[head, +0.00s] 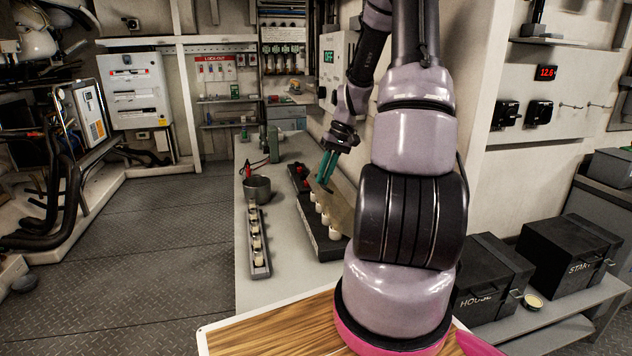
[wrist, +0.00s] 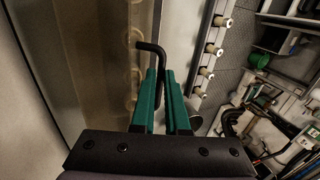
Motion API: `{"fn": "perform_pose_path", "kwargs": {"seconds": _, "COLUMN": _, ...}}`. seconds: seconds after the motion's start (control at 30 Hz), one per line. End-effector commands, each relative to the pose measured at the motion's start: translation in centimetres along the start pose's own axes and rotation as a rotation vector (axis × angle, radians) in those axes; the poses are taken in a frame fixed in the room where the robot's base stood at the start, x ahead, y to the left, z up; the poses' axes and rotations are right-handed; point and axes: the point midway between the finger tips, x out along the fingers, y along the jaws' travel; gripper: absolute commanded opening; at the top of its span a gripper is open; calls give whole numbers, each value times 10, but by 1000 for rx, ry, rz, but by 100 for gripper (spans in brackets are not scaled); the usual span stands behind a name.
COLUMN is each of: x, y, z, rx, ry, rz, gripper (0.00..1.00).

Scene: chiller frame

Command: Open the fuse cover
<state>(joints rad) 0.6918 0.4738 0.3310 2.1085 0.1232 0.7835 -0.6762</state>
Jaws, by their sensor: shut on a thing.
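The fuse block (head: 322,243) is a long black base on the bench, with several white fuses (head: 334,233) along it. A clear, brownish fuse cover (head: 342,207) stands over the block and looks tilted; its exact angle is hard to tell. In the wrist view the see-through cover (wrist: 105,60) fills the left, with fuses dim behind it. A black bent handle (wrist: 151,47) shows at the fingertips. My gripper (head: 325,170), with teal fingers, is shut on this handle at the block's far end. The fingers also show in the wrist view (wrist: 164,85).
A grey strip of spare fuses (head: 259,255) and a dark pot (head: 257,188) stand on the bench (head: 262,292) left of the block. A green tool (head: 273,143) is farther back. A wall is close on the right.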

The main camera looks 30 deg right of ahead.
Motion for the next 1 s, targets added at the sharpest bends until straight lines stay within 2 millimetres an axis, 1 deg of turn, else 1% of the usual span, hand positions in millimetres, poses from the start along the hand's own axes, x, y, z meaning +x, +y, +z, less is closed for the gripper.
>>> {"fn": "perform_pose_path", "kwargs": {"seconds": 0.03, "x": -6, "y": 8, "z": 0, "rx": 5, "ry": 3, "rz": 2, "gripper": 0}}
{"fn": "perform_pose_path", "kwargs": {"seconds": 0.2, "x": -19, "y": 27, "z": 0, "rx": 4, "ry": 2, "rz": 5, "gripper": 0}}
{"fn": "perform_pose_path", "kwargs": {"seconds": 0.3, "x": -24, "y": 38, "z": 1, "rx": 5, "ry": 0, "rz": 6, "gripper": 0}}
{"fn": "perform_pose_path", "kwargs": {"seconds": 0.5, "x": -31, "y": 53, "z": 2, "rx": 5, "ry": -3, "rz": 4, "gripper": 0}}
{"fn": "perform_pose_path", "kwargs": {"seconds": 0.7, "x": -34, "y": 61, "z": 3, "rx": 4, "ry": -4, "rz": 4, "gripper": 0}}
{"fn": "perform_pose_path", "kwargs": {"seconds": 1.0, "x": -34, "y": 64, "z": 3, "rx": 3, "ry": -6, "rz": 3, "gripper": 0}}
